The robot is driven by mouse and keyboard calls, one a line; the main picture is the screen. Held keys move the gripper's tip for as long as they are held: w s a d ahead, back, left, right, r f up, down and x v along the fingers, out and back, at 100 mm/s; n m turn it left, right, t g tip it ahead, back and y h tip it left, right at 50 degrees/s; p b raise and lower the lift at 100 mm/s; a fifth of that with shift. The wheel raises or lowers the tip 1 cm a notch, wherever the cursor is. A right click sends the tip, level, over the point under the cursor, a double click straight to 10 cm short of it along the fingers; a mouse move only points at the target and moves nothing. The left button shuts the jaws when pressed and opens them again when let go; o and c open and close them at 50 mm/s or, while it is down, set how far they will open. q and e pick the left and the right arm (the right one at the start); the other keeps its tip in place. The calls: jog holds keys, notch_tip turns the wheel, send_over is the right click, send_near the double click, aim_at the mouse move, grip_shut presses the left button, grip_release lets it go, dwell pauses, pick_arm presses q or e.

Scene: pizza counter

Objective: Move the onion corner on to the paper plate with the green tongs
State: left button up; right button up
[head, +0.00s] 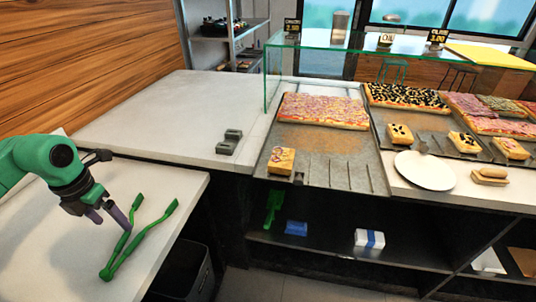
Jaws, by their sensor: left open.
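The green tongs (146,239) lie spread open on the white counter at the lower left. My left gripper (111,221) is open just left of the tongs, with one finger at or just over their near-left arm; I cannot tell whether it touches. The onion corner (280,162), a small square slice with purplish topping, sits at the front left of the metal tray (331,157), apart from the large onion pizza behind it. The white paper plate (425,171) lies empty on the counter at the right. My right gripper is out of view.
A glass shelf (350,42) stands over the pizzas. Small grey blocks (230,141) sit on the back counter. Other slices (399,134) lie near the plate. A dark bin (183,272) stands below the counter edge, and a gap separates the counters.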

aim_at(126, 238)
pick_arm(q)
jog(key=f+b, duration=0.3)
jog(key=f, duration=0.1)
jog(key=f+b, duration=0.3)
jog(key=f, duration=0.2)
jog(key=shift+w+d+b, duration=0.15)
jog(key=shift+d+b, duration=0.05)
jog(key=shift+b, duration=0.1)
jog(key=shift+r, duration=0.1)
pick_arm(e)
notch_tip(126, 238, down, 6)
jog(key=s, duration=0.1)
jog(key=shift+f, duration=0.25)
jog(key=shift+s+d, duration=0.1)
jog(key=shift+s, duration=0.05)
pick_arm(q)
jog(key=c, duration=0.7)
notch_tip(126, 238, up, 12)
jog(key=p, duration=1)
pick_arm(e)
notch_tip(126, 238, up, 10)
